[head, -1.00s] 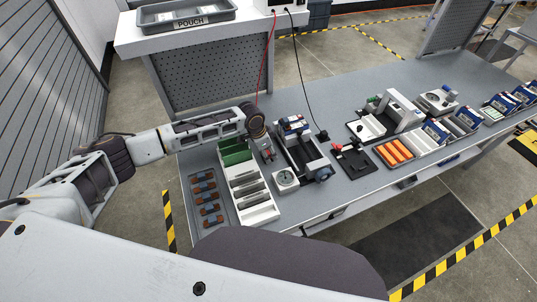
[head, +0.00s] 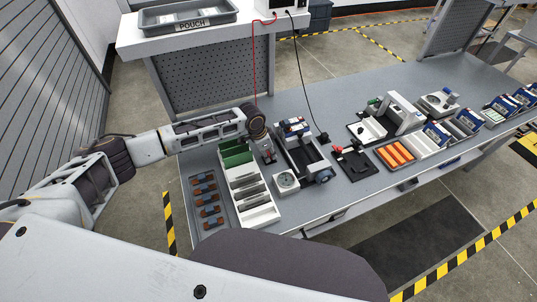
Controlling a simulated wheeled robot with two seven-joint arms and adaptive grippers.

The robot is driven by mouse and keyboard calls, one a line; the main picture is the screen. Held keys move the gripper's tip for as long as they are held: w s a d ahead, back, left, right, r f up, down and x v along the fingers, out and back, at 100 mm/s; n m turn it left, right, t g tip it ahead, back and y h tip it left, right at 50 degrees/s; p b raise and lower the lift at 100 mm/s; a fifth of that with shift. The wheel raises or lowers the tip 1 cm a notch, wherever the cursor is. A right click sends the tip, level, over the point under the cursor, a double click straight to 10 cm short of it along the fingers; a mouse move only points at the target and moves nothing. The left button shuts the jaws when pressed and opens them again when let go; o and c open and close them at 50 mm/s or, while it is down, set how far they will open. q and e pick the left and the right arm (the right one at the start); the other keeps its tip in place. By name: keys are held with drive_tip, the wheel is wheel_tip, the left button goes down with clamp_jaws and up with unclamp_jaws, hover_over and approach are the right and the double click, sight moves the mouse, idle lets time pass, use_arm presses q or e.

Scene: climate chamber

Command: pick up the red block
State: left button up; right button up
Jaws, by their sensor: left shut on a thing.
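My left gripper (head: 268,157) points down over the bench, between the white slotted rack and a dark fixture with a blue top. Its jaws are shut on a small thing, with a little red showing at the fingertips. The thing is mostly hidden and too small to make out, so I cannot tell for sure that it is the red block. Another small red part (head: 338,150) sits at the left of a black fixture (head: 355,162), apart from the gripper. My right gripper is not in view.
The white rack (head: 262,216) with green and grey pieces stands beside a tray of brown parts (head: 207,203). A round-dialled device (head: 286,183) is close by. A box of orange bars (head: 395,154) lies farther right. A red cable (head: 255,60) hangs behind my left wrist.

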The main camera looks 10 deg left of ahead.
sight(268, 153)
use_arm(q)
wheel_tip(268, 153, up, 10)
drive_tip(key=shift+f, duration=0.2)
idle(0.5)
